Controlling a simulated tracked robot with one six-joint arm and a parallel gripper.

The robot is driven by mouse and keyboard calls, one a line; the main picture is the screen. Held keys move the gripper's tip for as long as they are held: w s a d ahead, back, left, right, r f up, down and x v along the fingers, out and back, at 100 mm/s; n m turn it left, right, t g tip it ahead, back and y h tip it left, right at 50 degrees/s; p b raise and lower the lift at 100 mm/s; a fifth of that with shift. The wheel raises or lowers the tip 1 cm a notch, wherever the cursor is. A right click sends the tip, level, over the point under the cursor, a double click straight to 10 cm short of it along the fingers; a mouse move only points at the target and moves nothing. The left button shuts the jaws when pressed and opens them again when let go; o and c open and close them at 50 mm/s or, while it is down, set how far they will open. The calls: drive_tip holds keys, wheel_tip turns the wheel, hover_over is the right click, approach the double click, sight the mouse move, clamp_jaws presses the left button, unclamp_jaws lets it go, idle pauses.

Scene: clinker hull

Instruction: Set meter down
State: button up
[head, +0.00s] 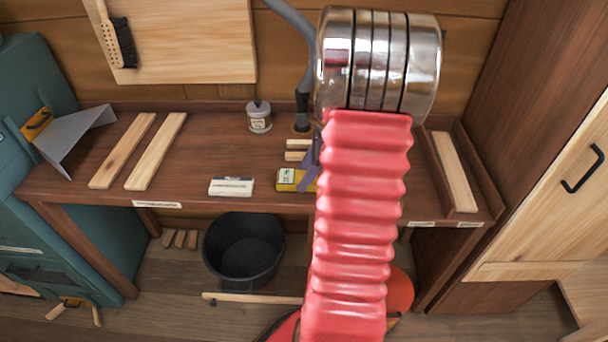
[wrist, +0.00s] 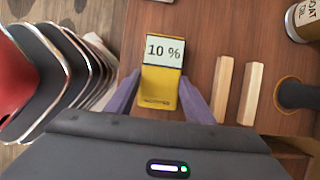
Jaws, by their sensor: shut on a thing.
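The yellow meter (head: 287,178) is over the front part of the brown workbench (head: 205,150), right of a white block. In the wrist view the meter (wrist: 159,88) has a pale display reading "10 %". My gripper (wrist: 160,84) has purple fingers on both sides of the meter and is shut on it. In the head view a purple finger of my gripper (head: 311,170) shows at the meter's right side; my red arm cover hides the rest. I cannot tell whether the meter touches the bench.
Two short wood strips (wrist: 238,90) lie right of the meter in the wrist view. A white block (head: 231,187), a tin (head: 259,117), a grey hose (head: 302,90) and two long wood strips (head: 140,152) are on the bench. Bare bench lies between the long strips and the block.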

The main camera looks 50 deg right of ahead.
drive_tip(key=shift+f, duration=0.15)
drive_tip(key=o, duration=1.2)
drive_tip(key=shift+c, duration=0.2)
drive_tip(key=v, duration=1.2)
